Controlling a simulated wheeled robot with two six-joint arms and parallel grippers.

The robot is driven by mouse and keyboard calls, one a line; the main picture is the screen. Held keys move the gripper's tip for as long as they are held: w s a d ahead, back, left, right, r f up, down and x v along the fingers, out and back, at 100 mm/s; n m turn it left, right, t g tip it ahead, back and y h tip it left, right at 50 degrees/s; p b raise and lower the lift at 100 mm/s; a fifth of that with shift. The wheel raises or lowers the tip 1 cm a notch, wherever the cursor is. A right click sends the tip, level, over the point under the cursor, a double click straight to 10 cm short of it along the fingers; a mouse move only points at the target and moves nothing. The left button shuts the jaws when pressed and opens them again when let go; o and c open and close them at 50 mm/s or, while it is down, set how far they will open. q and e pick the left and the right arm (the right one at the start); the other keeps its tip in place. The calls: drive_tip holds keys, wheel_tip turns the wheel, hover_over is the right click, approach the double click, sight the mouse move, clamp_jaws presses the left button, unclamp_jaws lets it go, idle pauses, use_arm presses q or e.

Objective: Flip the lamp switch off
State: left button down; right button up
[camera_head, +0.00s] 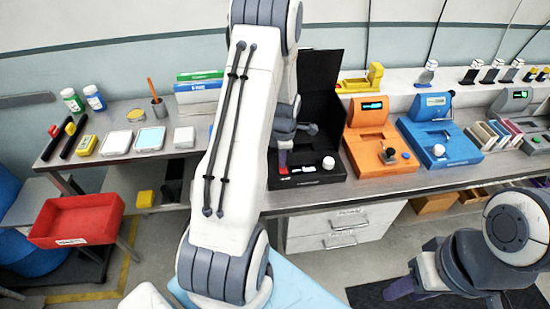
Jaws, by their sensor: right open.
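A black module (318,172) with a tall black back panel stands on the bench at the centre. Its front face has a red switch-like part (283,170) at the left and a white round knob (328,163) at the right. I cannot tell for sure which part is the lamp switch or how it is set. My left gripper (284,155) points down just above the red part, mostly hidden behind my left arm; contact and jaw opening are unclear. My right gripper (402,286) is open and empty, low at the right, away from the bench.
An orange module (366,148) and a blue module (440,148) stand right of the black one. Left on the bench are bottles (95,98), small trays (150,138) and a pencil cup (158,107). A red bin (77,219) stands in front at the left.

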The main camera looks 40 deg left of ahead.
sight(284, 172)
use_arm(q)
drive_tip(key=shift+s+d+f, duration=0.1)
drive_tip(key=shift+d, duration=0.15)
drive_tip(key=shift+s, duration=0.15)
drive_tip(key=shift+s+d, duration=0.35)
drive_tip(key=shift+d, duration=0.2)
wheel_tip(284, 172, up, 5)
drive_tip(key=p, duration=0.3)
drive_tip(key=shift+s+d, duration=0.15)
drive_tip(key=shift+d+r+b, duration=0.1)
drive_tip(key=shift+r+b, duration=0.4)
drive_tip(key=shift+b, duration=0.2)
wheel_tip(284, 172, up, 8)
drive_tip(key=b, duration=0.1)
drive_tip(key=shift+s+d, duration=0.35)
drive_tip(key=shift+s, duration=0.1)
